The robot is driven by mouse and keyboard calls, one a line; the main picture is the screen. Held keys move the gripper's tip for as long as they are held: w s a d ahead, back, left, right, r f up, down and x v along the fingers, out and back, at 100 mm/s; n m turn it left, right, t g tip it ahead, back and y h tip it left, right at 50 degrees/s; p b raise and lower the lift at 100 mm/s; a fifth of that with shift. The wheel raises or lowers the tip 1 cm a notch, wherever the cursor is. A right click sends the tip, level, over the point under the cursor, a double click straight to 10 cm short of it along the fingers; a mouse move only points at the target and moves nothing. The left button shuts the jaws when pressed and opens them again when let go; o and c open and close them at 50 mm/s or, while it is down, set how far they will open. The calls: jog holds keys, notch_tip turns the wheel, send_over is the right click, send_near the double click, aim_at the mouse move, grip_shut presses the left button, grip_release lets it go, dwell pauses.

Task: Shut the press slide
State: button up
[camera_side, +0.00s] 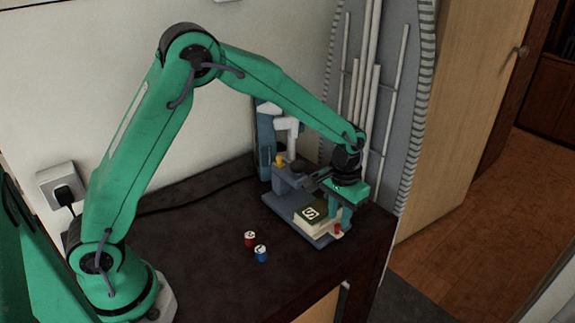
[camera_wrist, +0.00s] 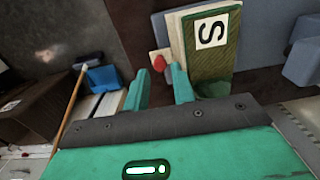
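The press (camera_side: 272,150) is a blue-grey machine on the dark table at the wall. Its cream slide (camera_side: 312,225) sits low on the front of the base and carries a dark green block (camera_side: 311,212) marked "S". A small red knob (camera_side: 337,229) is at the slide's front end; it also shows in the wrist view (camera_wrist: 159,63). My gripper (camera_wrist: 160,72) is open, its two teal fingers apart with the red knob between or just beyond their tips. I cannot tell whether a finger touches it. How far the slide stands out is partly hidden by my gripper.
A red can (camera_side: 250,239) and a blue can (camera_side: 261,253) stand on the table left of the press. The table's right edge is close to the press. A wall socket (camera_side: 62,186) with a black plug is at the left.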

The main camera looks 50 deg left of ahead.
aim_at(325, 212)
jog(key=shift+f, duration=1.35)
grip_shut()
jog(key=shift+a, duration=2.3)
grip_release()
jog(key=shift+r, duration=0.1)
